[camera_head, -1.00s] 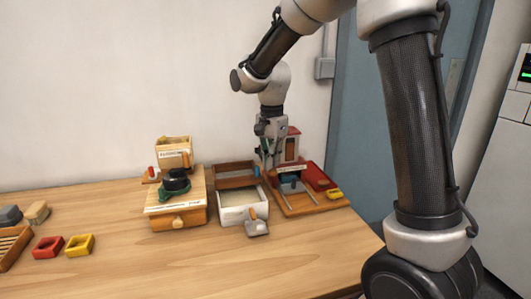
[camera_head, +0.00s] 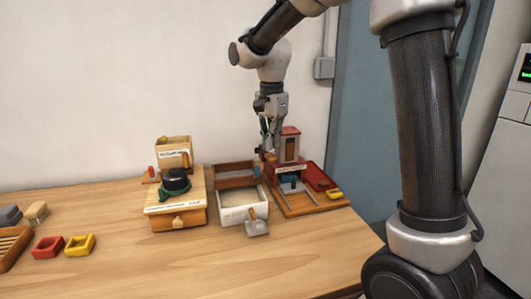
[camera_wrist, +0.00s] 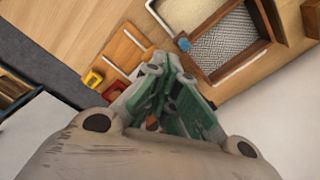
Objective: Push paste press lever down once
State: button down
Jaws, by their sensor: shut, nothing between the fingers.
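The paste press (camera_head: 290,148) is a red-and-wood tower on a wooden base at the right of the table in the head view. An orange-red knob (camera_head: 270,157), which looks like its lever end, shows at the tower's left side. My gripper (camera_head: 267,149) is shut and empty, pointing down just above this knob. I cannot tell whether the tips touch it. In the wrist view the green-padded fingers (camera_wrist: 165,75) meet, and a small orange patch (camera_wrist: 152,124) shows below them. The lever's arm is mostly hidden.
A wooden mill (camera_head: 175,212) is farther left.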

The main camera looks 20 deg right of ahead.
jog(key=shift+r, duration=0.1)
jog(key=shift+r, duration=2.45)
